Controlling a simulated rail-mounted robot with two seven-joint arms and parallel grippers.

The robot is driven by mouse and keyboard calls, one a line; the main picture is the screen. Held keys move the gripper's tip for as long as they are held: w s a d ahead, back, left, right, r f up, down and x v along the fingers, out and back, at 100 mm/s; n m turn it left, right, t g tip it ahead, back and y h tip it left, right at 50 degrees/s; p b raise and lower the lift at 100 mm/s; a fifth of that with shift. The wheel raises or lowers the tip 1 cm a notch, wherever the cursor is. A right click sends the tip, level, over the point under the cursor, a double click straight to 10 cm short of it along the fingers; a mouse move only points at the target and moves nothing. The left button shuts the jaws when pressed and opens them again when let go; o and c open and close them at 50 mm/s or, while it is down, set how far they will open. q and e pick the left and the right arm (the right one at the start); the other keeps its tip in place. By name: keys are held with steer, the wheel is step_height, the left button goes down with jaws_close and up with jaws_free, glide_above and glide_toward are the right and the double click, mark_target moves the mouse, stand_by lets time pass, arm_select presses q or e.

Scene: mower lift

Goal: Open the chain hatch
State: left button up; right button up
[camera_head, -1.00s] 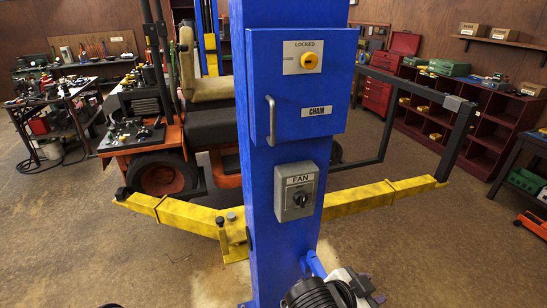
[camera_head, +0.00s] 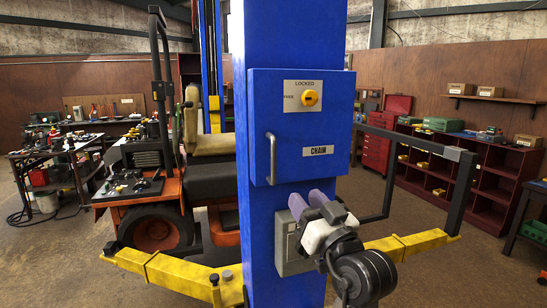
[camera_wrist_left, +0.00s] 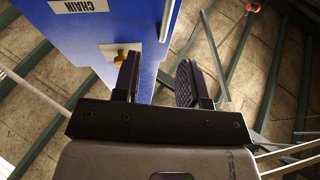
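The chain hatch (camera_head: 300,125) is a blue door on the blue lift column, labelled CHAIN, and it is closed. A yellow knob (camera_head: 309,98) sits on a pale plate marked LOCKED near its top. A grey bar handle (camera_head: 271,158) runs up its left side. My left gripper (camera_head: 307,199) is just below the hatch, in front of the grey fan box (camera_head: 289,247), which it partly hides. In the left wrist view the fingers (camera_wrist_left: 158,78) are apart with nothing between them, and the hatch (camera_wrist_left: 105,25), knob (camera_wrist_left: 123,60) and handle (camera_wrist_left: 167,22) show beyond. My right gripper is out of view.
Yellow lift arms (camera_head: 182,276) reach out from the column on both sides. An orange mower (camera_head: 152,225) stands behind on the left. Red shelving (camera_head: 455,180) and a workbench (camera_head: 50,160) stand farther back. The space before the hatch is clear.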

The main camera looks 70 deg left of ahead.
mark_target(275, 157)
arm_select(q)
steer(key=shift+n+g+y, duration=0.3)
steer(key=shift+n+g, duration=0.1)
steer(key=shift+n, duration=0.2)
steer(key=p+x, duration=0.1)
steer(key=x, duration=0.3)
steer(key=p+x, duration=0.1)
steer(key=x, duration=0.3)
steer(key=r+p+x, duration=0.1)
steer(key=p+x, duration=0.1)
steer(key=x, duration=0.2)
steer(key=shift+s+a+r, duration=0.1)
steer(key=shift+s+r, duration=0.1)
steer(key=shift+s, duration=0.05)
steer(key=shift+a+r, duration=0.15)
steer(key=shift+a, duration=0.35)
steer(key=shift+c, duration=0.5)
jaws_close()
